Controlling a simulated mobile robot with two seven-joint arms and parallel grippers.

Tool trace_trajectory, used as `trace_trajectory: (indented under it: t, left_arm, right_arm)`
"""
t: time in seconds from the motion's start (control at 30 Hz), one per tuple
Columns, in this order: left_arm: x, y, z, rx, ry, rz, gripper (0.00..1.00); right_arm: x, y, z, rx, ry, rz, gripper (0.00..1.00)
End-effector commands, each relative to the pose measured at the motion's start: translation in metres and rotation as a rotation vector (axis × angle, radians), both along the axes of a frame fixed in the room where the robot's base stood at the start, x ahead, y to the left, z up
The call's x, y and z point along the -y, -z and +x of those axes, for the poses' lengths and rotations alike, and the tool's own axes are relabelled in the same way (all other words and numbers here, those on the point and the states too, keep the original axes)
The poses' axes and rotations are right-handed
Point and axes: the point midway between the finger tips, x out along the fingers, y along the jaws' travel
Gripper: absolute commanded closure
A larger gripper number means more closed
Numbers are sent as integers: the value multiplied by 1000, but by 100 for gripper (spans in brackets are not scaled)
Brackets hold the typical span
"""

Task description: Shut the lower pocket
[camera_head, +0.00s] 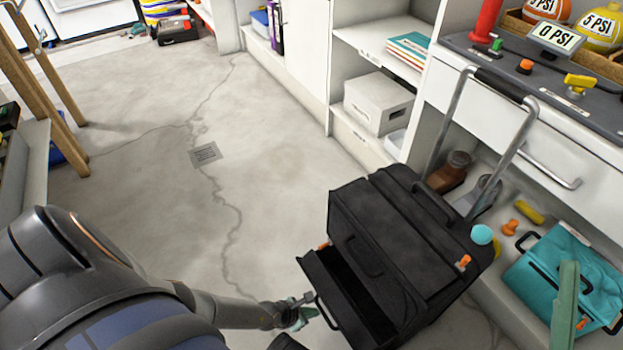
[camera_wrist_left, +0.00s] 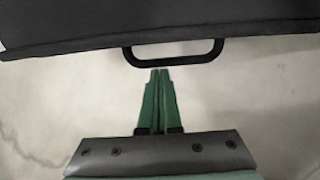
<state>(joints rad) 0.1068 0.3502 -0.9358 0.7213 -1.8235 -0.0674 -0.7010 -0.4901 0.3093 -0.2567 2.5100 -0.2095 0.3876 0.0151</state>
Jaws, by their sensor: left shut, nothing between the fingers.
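A black suitcase (camera_head: 395,240) stands upright on the floor with its pull handle raised. Its lower pocket (camera_head: 345,300) is open, tilted out at the front with a dark gap behind its panel. A small loop handle is on the pocket's front, and a black loop handle (camera_wrist_left: 172,60) on a dark panel shows in the left wrist view. My left gripper (camera_head: 305,312) is shut and empty in front of the pocket. In the left wrist view its green fingertips (camera_wrist_left: 160,72) are just below the loop, not around it; contact is unclear. A green bar at the lower right may be a right gripper finger.
A white workbench and shelf (camera_head: 465,90) stand behind and right of the suitcase. A teal bag (camera_head: 560,270), shoes (camera_head: 450,172) and small items lie under the bench. The concrete floor (camera_head: 150,170) to the left is mostly clear.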

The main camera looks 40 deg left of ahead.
Motion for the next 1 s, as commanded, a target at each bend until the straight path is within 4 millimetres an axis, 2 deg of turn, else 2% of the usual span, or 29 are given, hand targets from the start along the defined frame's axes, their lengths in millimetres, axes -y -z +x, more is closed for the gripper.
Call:
trace_trajectory:
  t: [0.03,0.27,0.5,0.8,1.0]
  left_arm:
    - [2,-7,3,-3,-2,1,100]
    - [7,-20,9,-43,-1,11,100]
    - [15,-41,31,-45,1,11,100]
    - [28,-58,61,-46,-1,12,100]
    - [33,-62,74,-47,2,13,100]
  right_arm:
    - [1,-8,0,1,-1,4,0]
    - [3,-31,0,4,-7,21,0]
    - [5,-50,-2,14,-9,26,0]
    - [6,-61,-3,37,7,9,0]
    - [8,-63,-2,38,17,17,0]
